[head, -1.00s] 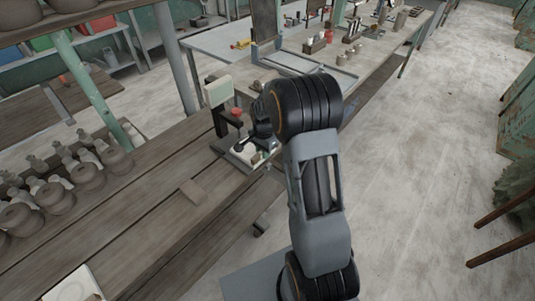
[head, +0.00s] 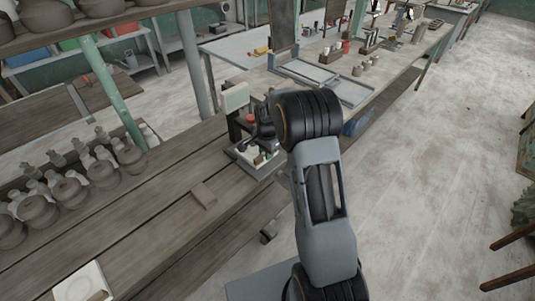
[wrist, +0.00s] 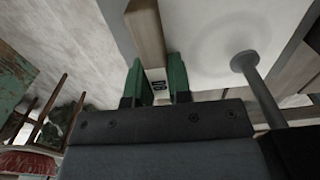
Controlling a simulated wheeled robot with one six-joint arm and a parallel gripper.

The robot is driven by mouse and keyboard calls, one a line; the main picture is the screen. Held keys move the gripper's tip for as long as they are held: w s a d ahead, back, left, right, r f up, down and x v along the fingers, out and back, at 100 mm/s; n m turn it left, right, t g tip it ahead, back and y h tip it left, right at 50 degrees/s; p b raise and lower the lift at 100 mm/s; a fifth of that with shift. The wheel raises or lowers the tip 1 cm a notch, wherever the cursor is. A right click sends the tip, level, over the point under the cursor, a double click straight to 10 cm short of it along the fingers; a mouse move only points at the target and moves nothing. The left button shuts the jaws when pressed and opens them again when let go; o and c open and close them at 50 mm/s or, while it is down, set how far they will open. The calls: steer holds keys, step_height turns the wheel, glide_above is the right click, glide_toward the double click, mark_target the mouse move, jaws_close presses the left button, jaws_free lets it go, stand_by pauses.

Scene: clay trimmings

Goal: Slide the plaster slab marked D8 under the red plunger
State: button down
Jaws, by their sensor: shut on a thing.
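A white plaster slab (head: 247,153) lies on a grey base under a small press with a red plunger (head: 250,118). My gripper (head: 264,142) is beside the plunger, low over the slab and partly hidden by my arm. In the wrist view, the green fingers of my gripper (wrist: 156,82) are shut on a brown bar (wrist: 147,35) on the white slab (wrist: 205,45). A pale end between the fingers carries dark marks, too small to read surely. A grey rod with a round foot (wrist: 245,61) is over the slab; whether it touches is unclear.
Another white slab (head: 78,281) lies at the bench's near left. A small brown block (head: 203,195) lies on the planks. Several clay pots line the left side. A green post (head: 112,88) stands behind. The bench between is mostly clear.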

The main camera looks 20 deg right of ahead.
steer(key=shift+w+a, duration=0.15)
steer(key=shift+w, duration=0.05)
stand_by(0.5)
steer(key=shift+w+a+f, duration=0.15)
steer(key=shift+w, duration=0.15)
steer(key=c, duration=1)
jaws_free()
steer(key=shift+o, duration=0.2)
